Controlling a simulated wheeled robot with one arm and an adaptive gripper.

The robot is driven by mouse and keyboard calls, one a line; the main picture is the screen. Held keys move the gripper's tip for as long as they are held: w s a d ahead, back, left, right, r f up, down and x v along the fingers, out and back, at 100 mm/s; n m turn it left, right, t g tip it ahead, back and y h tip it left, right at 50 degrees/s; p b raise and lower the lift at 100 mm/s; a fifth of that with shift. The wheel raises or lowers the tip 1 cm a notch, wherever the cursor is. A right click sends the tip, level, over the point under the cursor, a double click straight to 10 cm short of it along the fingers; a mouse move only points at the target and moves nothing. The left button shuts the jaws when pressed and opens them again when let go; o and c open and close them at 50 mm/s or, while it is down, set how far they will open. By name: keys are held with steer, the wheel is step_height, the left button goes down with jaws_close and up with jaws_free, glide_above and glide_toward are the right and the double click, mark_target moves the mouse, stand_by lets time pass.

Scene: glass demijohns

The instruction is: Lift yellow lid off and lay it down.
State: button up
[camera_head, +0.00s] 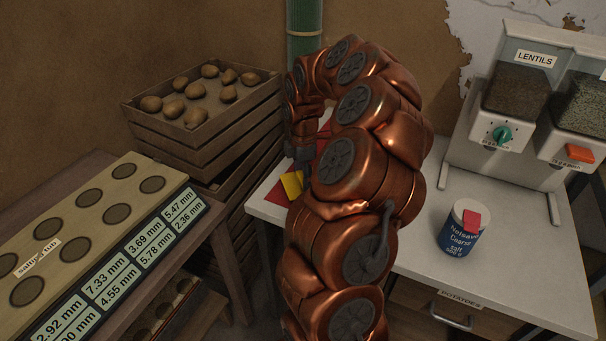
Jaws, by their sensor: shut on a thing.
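The yellow lid (292,185) shows as a small tilted yellow piece at the left edge of the white table, in front of a red surface. My gripper (301,160) is just above it, fingers pointing down, and is shut on the lid. My copper arm curves over from the front and hides the gripper's right side and part of the lid. I cannot tell whether the lid touches anything below it. No glass demijohn is clearly visible; one may be hidden behind my arm.
A red sheet (277,194) lies at the white table's (410,262) left end. A potato crate stack (205,135) and labelled bench (105,215) are left. The table's front middle looks clear.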

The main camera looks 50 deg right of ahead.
steer(key=shift+f, duration=0.15)
steer(key=o, duration=1.9)
step_height(320, 180, up, 12)
